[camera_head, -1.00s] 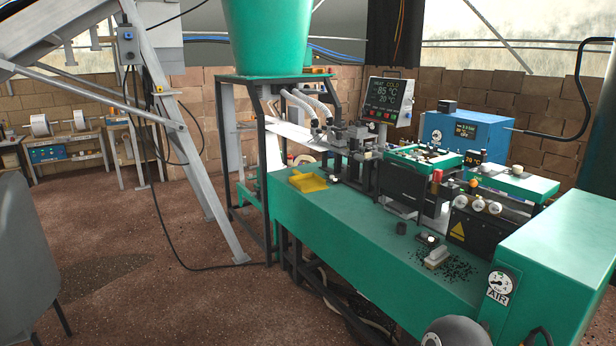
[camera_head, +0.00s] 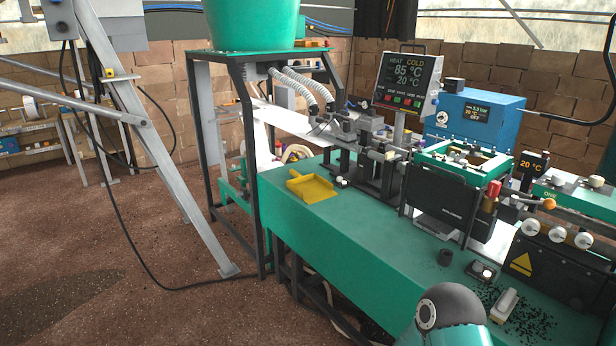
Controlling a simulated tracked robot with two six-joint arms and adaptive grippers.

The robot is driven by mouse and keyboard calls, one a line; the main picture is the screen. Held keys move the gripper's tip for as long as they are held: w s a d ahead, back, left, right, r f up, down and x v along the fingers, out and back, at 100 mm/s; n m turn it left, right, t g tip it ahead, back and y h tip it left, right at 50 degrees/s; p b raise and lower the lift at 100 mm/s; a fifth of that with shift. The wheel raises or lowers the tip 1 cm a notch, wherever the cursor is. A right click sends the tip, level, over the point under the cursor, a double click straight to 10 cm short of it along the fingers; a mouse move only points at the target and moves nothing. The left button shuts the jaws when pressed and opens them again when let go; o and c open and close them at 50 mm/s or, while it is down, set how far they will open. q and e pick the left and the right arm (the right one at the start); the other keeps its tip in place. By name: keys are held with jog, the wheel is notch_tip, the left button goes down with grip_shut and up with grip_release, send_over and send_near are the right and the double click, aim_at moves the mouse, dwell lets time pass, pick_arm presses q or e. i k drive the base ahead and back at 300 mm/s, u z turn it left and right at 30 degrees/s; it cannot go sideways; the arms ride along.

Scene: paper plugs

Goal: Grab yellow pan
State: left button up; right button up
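The yellow pan (camera_head: 312,188) is a small dustpan-like scoop. It lies on the far left end of the green machine table (camera_head: 335,245), close to the black frame legs. Nothing covers it. Neither of my grippers shows in the view. A dark rounded part with a green piece at the bottom edge looks like one of my own arm links, and it is well apart from the pan.
A white-handled brush (camera_head: 504,305) lies among black granules at the table's front right. Machine blocks (camera_head: 375,165) rise right of the pan. The black frame (camera_head: 257,180) stands to its left. The table's middle is clear.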

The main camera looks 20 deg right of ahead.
aim_at(312, 187)
jog(key=z, duration=0.15)
jog(key=i, duration=3.2)
jog(key=z, duration=0.1)
